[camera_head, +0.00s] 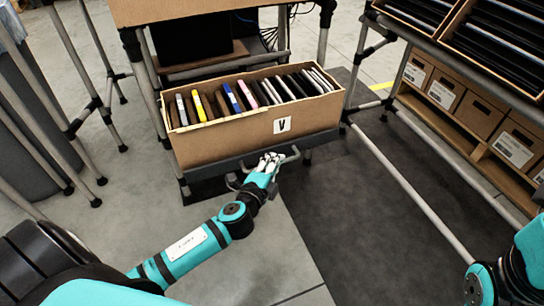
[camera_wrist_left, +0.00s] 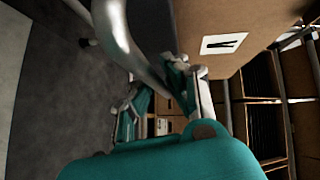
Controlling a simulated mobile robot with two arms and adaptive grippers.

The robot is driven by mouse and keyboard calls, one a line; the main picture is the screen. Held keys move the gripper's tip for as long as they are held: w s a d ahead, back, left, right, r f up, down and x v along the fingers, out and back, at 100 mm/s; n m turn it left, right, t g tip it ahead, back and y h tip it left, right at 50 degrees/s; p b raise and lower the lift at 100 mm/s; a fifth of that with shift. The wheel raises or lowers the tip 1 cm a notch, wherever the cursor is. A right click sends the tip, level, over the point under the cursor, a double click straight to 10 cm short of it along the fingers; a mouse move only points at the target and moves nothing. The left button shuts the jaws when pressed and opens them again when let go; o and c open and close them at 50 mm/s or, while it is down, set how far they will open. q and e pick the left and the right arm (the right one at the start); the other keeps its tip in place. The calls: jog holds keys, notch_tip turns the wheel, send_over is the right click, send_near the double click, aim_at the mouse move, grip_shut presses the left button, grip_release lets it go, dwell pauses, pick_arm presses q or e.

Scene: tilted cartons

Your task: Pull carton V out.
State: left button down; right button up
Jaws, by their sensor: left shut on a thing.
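Carton V (camera_head: 228,143) is an open brown box with a white label marked V (camera_head: 282,125) on its front. It holds a row of upright folders and binders. It stands on a dark shelf or tray (camera_head: 225,166) with a grey tubular handle (camera_head: 291,156) along its front. My left gripper (camera_head: 268,163) is at this handle, just below the carton's front, and is shut on it. The wrist view shows the handle (camera_wrist_left: 122,45) running to the fingers (camera_wrist_left: 165,88), with the carton's front (camera_wrist_left: 255,22) beside them. My right gripper is out of view.
A tubular rack post (camera_head: 150,85) stands left of the carton. A rack on the right holds dark trays (camera_head: 510,45) above labelled boxes (camera_head: 443,90). A lower tube (camera_head: 410,190) runs along the right. The dark floor mat (camera_head: 350,220) in front is clear.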

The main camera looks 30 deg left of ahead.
pick_arm(q)
jog(key=shift+s+f, duration=0.1)
jog(key=shift+f, duration=0.1)
jog(key=c, duration=1.6)
grip_release()
jog(key=shift+c, duration=0.2)
jog(key=shift+r, duration=0.1)
jog(key=s+r, duration=0.1)
jog(key=s, duration=1)
jog(key=shift+s+d+r, duration=0.3)
jog(key=shift+s+d, duration=0.1)
